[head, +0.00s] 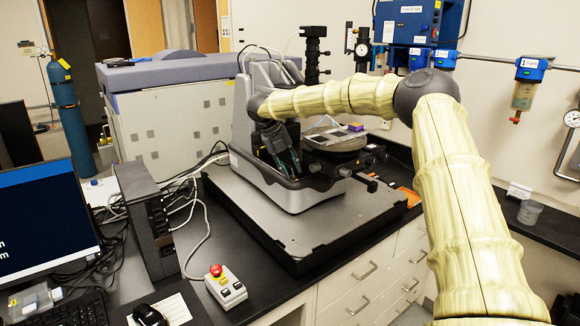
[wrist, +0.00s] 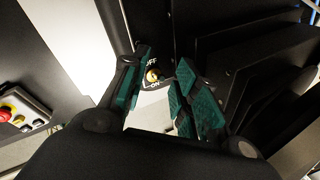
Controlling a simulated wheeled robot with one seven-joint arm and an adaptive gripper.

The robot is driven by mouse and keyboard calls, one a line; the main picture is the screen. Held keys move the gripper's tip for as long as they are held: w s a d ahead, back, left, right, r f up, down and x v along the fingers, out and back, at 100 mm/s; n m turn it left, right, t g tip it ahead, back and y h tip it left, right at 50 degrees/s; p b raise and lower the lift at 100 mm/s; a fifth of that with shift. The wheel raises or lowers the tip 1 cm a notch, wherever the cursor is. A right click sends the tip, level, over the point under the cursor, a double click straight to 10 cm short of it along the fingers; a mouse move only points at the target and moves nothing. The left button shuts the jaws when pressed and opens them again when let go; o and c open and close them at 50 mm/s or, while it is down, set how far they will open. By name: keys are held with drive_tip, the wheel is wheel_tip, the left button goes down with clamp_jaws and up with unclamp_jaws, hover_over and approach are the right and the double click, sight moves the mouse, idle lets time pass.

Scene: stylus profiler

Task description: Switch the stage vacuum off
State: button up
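The stage vacuum switch (wrist: 152,76) is a small brass toggle on a dark panel in the wrist view, with OFF printed above it and ON below. Which way its lever leans is too small to tell. My gripper (wrist: 164,60) has its teal-padded fingers apart, one on each side of the switch in the picture; no contact is visible. In the head view my gripper (head: 283,160) hangs at the front of the stylus profiler (head: 240,150), left of its stage (head: 336,138). The switch cannot be made out there.
The profiler stands on a dark base plate (head: 300,245) on the bench. A control box with a red button (head: 226,288) sits in front, with a black tower (head: 145,220) and cables to its left. A monitor (head: 45,225) is at far left.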

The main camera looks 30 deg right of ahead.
drive_tip(key=s+v, duration=0.1)
drive_tip(key=v, duration=0.7)
drive_tip(key=shift+w+r, duration=0.2)
drive_tip(key=shift+w, duration=0.3)
